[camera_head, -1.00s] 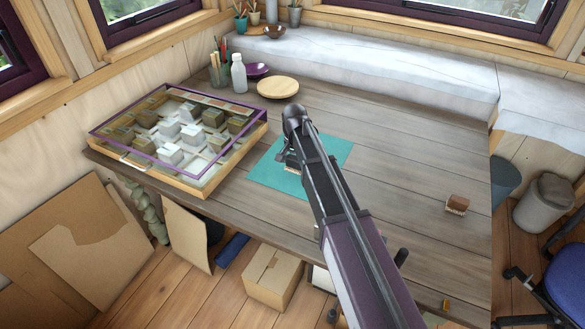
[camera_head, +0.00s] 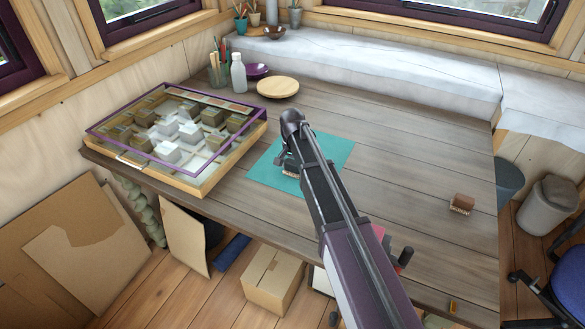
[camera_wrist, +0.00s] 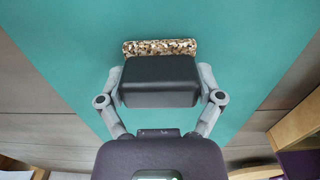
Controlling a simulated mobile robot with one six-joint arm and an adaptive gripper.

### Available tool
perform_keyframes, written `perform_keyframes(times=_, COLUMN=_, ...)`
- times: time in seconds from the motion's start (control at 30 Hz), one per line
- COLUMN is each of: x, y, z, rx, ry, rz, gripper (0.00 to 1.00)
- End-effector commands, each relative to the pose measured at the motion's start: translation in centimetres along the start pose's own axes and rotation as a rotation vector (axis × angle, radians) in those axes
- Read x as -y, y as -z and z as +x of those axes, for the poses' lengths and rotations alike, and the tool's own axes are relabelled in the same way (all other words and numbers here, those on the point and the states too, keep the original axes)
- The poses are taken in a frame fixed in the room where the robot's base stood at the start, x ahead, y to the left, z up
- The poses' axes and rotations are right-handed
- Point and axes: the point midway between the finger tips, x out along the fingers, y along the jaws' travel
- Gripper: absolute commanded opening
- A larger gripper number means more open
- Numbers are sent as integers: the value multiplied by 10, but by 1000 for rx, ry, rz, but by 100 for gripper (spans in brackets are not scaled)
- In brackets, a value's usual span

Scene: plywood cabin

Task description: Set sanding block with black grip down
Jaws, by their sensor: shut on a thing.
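The sanding block with black grip (camera_wrist: 160,80) is between the two fingers of my gripper (camera_wrist: 160,88) in the wrist view. Its black grip faces the camera, and a speckled, gritty edge (camera_wrist: 160,48) shows beyond it. My gripper is shut on it. Below it lies a flat teal mat (camera_wrist: 60,40). In the head view the gripper (camera_head: 287,162) is over the teal mat (camera_head: 265,174), and my arm hides much of the block. A small piece of the block (camera_head: 290,172) shows low, close to the mat. I cannot tell whether it touches.
A glass-topped case (camera_head: 225,155) with several blocks stands left on the wooden table (camera_head: 410,150). A brown brush-like block (camera_head: 462,204) lies at the right.

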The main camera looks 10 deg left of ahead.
Motion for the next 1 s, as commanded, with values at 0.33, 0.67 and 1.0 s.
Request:
perform_keyframes(times=0.33, x=0, y=0, z=3, rx=0, ry=0, rz=0, gripper=100)
perform_keyframes(times=0.67, x=0, y=0, z=3, rx=0, ry=0, rz=0, gripper=100)
perform_keyframes(times=1.0, x=0, y=0, z=-3, rx=0, ry=0, rz=0, gripper=100)
